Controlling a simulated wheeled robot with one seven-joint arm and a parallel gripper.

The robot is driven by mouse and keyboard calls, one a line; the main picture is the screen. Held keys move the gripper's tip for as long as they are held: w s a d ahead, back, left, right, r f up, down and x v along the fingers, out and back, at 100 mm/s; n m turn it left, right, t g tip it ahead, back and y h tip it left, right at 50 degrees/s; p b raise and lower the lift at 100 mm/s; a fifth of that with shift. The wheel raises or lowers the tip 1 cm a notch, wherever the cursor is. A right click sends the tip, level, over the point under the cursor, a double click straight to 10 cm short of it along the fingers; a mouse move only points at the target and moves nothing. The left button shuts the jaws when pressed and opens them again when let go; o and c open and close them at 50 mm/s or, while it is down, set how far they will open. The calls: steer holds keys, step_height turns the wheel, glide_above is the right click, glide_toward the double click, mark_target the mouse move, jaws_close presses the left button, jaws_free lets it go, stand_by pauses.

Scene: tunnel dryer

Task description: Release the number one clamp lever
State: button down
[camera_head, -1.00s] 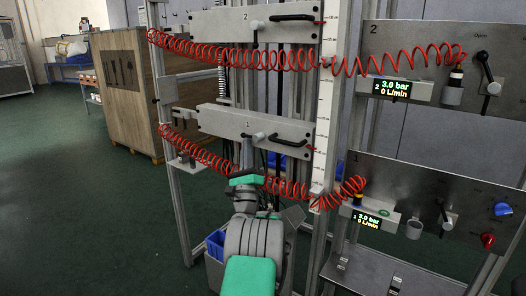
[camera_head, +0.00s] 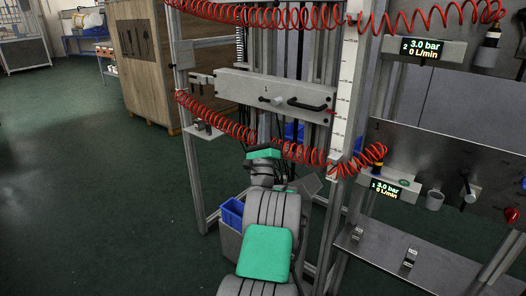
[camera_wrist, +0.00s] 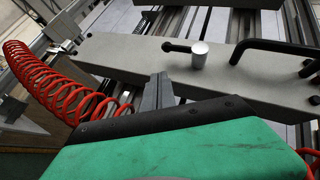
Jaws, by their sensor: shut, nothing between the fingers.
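The number one clamp lever (camera_head: 268,99) is a short black lever on a silver hub, on the pale crossbar (camera_head: 235,85) marked 1. In the wrist view the lever (camera_wrist: 178,47) points left from its upright silver hub (camera_wrist: 199,55), at the upper middle. My gripper (camera_wrist: 158,92) shows grey fingers, shut and empty, over the crossbar's near edge. They are below and left of the lever in the picture and look apart from it. In the head view my arm rises below the crossbar, and the fingers cannot be made out there.
A black U-shaped handle (camera_wrist: 272,47) stands right of the lever. A coiled red hose (camera_head: 215,116) hangs below the crossbar and shows at left in the wrist view. A panel (camera_head: 440,160) stands to the right. Open green floor (camera_head: 90,190) lies left.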

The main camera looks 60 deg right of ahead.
steer(key=a+f+b, duration=0.4)
steer(key=a+f, duration=0.1)
steer(key=f, duration=0.3)
steer(key=shift+w+a+f, duration=0.2)
steer(key=shift+w+a, duration=0.1)
